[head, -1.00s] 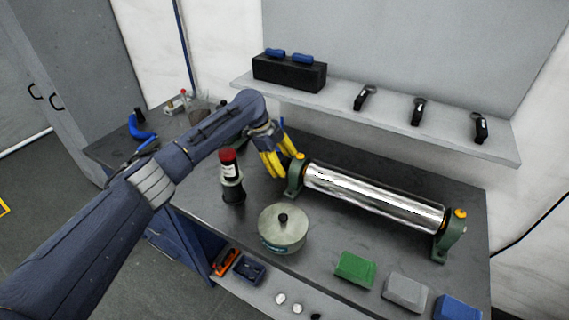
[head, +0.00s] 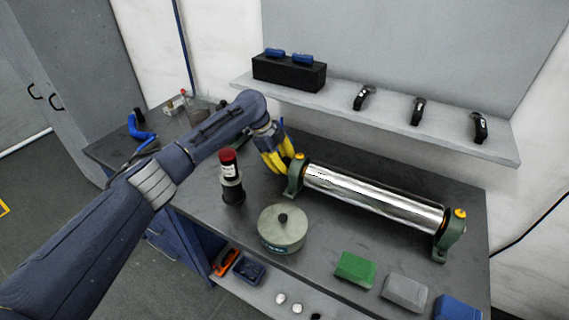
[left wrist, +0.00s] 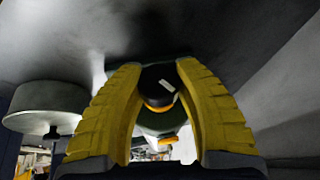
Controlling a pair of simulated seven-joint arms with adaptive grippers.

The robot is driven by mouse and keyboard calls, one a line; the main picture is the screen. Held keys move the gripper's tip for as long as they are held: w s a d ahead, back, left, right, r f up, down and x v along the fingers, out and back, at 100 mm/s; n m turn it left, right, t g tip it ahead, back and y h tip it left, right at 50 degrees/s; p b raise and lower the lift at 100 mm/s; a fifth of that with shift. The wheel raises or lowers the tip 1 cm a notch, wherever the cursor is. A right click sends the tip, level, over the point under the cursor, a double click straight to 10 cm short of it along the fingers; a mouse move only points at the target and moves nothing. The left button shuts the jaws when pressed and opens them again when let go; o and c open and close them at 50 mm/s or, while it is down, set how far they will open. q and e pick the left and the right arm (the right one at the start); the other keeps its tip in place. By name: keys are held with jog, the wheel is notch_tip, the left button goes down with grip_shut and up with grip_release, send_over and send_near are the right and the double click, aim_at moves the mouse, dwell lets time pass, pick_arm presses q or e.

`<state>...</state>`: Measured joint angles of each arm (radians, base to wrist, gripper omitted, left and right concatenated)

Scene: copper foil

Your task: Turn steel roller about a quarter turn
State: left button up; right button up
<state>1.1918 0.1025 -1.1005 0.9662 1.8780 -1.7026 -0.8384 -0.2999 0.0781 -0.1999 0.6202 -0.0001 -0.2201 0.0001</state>
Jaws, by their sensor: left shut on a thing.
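The shiny steel roller (head: 375,199) lies between two green end stands, the left one (head: 296,178) and the right one (head: 449,242), each with an orange cap. My left gripper (head: 284,165) has its yellow fingers at the roller's left end. In the left wrist view the fingers (left wrist: 158,72) are shut on a black end knob (left wrist: 157,80) with a white mark and an orange ring behind it. In the head view the knob is hidden by the fingers. My right gripper is not in view.
A round lidded pot (head: 282,230) and a red-capped bottle (head: 231,180) stand left of the roller. Green (head: 355,268), grey (head: 404,291) and blue (head: 457,308) blocks lie along the front edge. A shelf (head: 385,120) runs above the back.

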pick_arm(q)
jog(key=shift+w+a+f, duration=0.1)
jog(key=shift+a, duration=0.05)
jog(key=shift+c, duration=0.2)
jog(key=shift+w+a+n+g+y, duration=0.1)
jog(key=shift+n+g+y, duration=0.2)
jog(key=shift+g+y, duration=0.5)
jog(key=shift+a+g, duration=0.15)
jog(key=shift+g, duration=0.15)
jog(key=o, duration=1)
jog(key=shift+a, duration=0.1)
jog(key=o, duration=0.3)
jog(key=shift+d, duration=0.25)
jog(key=shift+r, duration=0.35)
jog(key=v, duration=1.1)
jog(key=shift+r, duration=0.2)
